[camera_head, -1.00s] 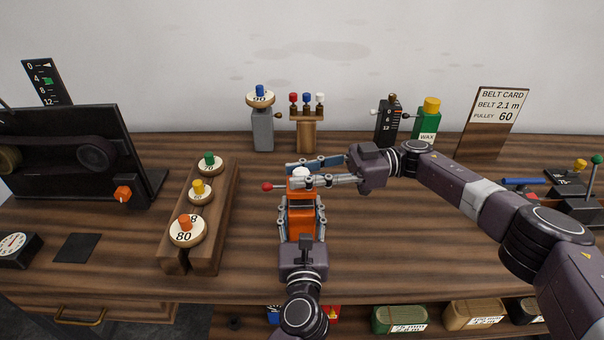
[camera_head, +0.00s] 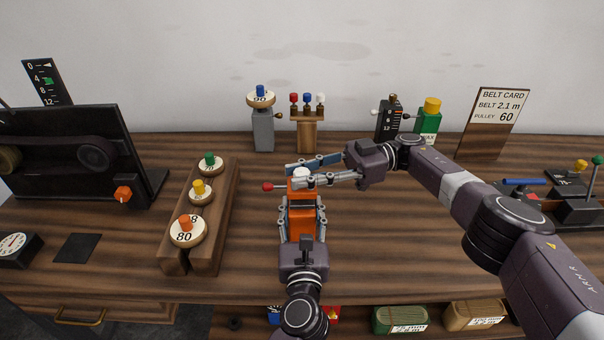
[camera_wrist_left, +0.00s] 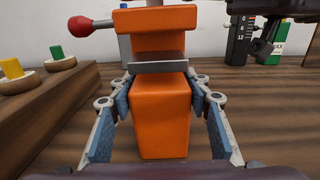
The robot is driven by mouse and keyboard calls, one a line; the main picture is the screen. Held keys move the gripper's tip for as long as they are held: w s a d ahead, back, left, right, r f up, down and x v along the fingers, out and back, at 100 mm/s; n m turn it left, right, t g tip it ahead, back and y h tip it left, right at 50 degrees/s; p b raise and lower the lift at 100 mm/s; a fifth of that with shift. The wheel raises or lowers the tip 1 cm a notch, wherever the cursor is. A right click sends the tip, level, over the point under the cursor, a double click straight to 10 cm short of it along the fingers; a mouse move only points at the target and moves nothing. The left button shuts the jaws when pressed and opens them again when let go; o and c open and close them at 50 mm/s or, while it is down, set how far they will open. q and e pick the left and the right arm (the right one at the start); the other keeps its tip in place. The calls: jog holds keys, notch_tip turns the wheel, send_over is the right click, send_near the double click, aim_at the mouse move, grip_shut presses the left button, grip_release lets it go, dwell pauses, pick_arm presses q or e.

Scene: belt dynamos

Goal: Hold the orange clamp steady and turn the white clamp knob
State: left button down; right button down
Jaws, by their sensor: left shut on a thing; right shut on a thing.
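The orange clamp (camera_head: 301,222) stands upright on the wooden bench; it also fills the middle of the left wrist view (camera_wrist_left: 160,115). A grey jaw plate crosses its front, and a red-tipped lever (camera_head: 268,187) sticks out to the left. My left gripper (camera_head: 302,212) is shut on the clamp's orange body, one finger on each side. The white clamp knob (camera_head: 301,173) sits on top of the clamp. My right gripper (camera_head: 306,172) reaches in from the right and is shut on the knob, with its fingers partly hiding it.
A wooden rack (camera_head: 225,215) with several numbered pulleys stands left of the clamp. A grey post (camera_head: 263,130), a small peg stand (camera_head: 308,130) and a green wax container (camera_head: 427,120) stand behind. A belt card (camera_head: 494,125) leans back right.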

aim_at(302, 171)
jog(key=c, duration=1.6)
grip_release()
jog(key=shift+w+f, duration=0.1)
notch_tip(302, 171, up, 10)
jog(key=shift+r, duration=0.1)
